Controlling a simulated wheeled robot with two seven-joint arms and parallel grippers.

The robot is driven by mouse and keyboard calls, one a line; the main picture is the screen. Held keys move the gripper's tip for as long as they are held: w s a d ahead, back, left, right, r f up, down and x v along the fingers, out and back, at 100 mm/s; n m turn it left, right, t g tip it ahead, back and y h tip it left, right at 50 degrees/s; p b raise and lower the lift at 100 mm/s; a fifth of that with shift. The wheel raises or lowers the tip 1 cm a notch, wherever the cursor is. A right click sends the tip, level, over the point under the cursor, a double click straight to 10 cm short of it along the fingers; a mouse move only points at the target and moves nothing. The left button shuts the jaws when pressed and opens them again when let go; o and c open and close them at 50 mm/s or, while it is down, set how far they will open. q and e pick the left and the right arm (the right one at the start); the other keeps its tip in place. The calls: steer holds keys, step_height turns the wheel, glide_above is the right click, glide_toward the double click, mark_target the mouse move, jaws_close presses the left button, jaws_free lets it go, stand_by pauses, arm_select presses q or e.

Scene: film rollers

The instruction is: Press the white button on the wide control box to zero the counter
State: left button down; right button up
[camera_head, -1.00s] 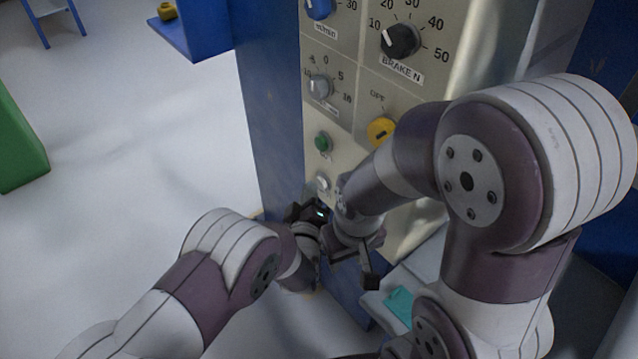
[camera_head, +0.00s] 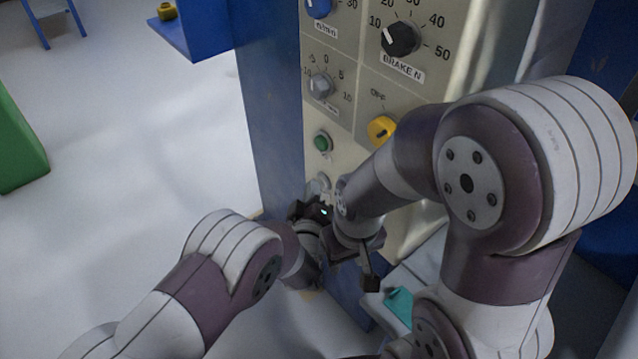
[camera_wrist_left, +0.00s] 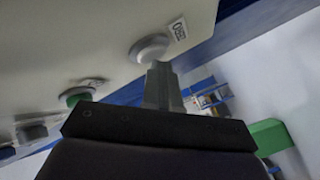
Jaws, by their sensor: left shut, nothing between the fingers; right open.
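The white button (camera_head: 323,181) is low on the beige face of the wide control box (camera_head: 345,160), below a green button (camera_head: 322,141). In the left wrist view the white button (camera_wrist_left: 149,47) is round, beside a small label that seems to read ZERO (camera_wrist_left: 178,29). My left gripper (camera_wrist_left: 159,66) is shut and empty, its fingertips right at the lower edge of the button; I cannot tell whether they touch. In the head view my left gripper (camera_head: 319,193) is just below the button. My right gripper (camera_head: 353,268) is open and empty, lower and to the right.
A yellow knob (camera_head: 381,130), a grey knob (camera_head: 320,85) and a black brake knob (camera_head: 401,39) sit higher on the panel. A blue post (camera_head: 268,110) stands left of it. A teal object (camera_head: 399,304) lies lower right.

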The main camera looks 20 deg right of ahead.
arm_select(q)
steer(key=shift+s+a+p, duration=0.3)
steer(key=shift+a+p, duration=0.05)
steer(key=shift+a, duration=0.45)
steer(key=a, duration=0.1)
steer(key=s+a+p, duration=0.1)
steer(key=a, duration=0.2)
steer(key=shift+s+a+p, duration=0.35)
stand_by(0.6)
